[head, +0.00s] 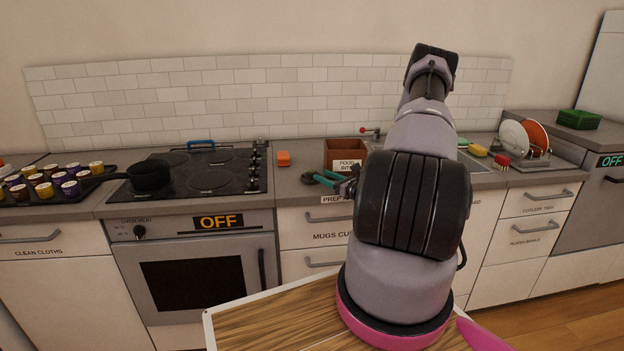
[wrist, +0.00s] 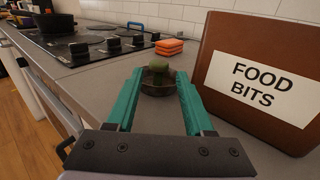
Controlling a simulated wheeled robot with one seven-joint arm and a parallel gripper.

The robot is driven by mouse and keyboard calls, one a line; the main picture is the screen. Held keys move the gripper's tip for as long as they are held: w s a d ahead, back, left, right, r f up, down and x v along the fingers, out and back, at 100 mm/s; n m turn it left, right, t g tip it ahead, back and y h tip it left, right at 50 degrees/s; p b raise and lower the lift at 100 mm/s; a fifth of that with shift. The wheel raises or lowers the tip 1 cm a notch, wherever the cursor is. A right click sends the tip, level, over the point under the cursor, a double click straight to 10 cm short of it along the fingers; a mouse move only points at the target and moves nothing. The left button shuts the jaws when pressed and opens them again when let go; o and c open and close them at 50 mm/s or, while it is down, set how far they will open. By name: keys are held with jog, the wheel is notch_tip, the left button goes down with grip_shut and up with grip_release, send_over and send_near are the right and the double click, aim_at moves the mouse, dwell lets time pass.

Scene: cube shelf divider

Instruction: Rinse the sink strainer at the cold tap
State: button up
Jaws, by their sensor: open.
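The sink strainer (wrist: 157,80), a small dark round cup with a green knob, stands on the grey counter in the wrist view. My gripper (wrist: 158,92) is open, with its teal fingers on either side of the strainer near their tips. I cannot tell whether they touch it. In the head view my gripper (head: 322,179) is low over the counter, left of my arm; the strainer is not clear there. A tap lever with a red end (head: 363,130) shows at the back wall. My arm hides much of the tap and sink (head: 478,164).
The brown FOOD BITS box (wrist: 262,80) stands close to the right of my gripper. An orange sponge (head: 283,158) lies to the left, beside the black hob (head: 212,185). A dish rack with plates (head: 535,150) stands right of the sink.

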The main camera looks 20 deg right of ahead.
aim_at(315, 172)
jog(key=x, duration=0.5)
jog(key=shift+w+a, duration=0.1)
jog(key=shift+w, duration=0.15)
grip_shut()
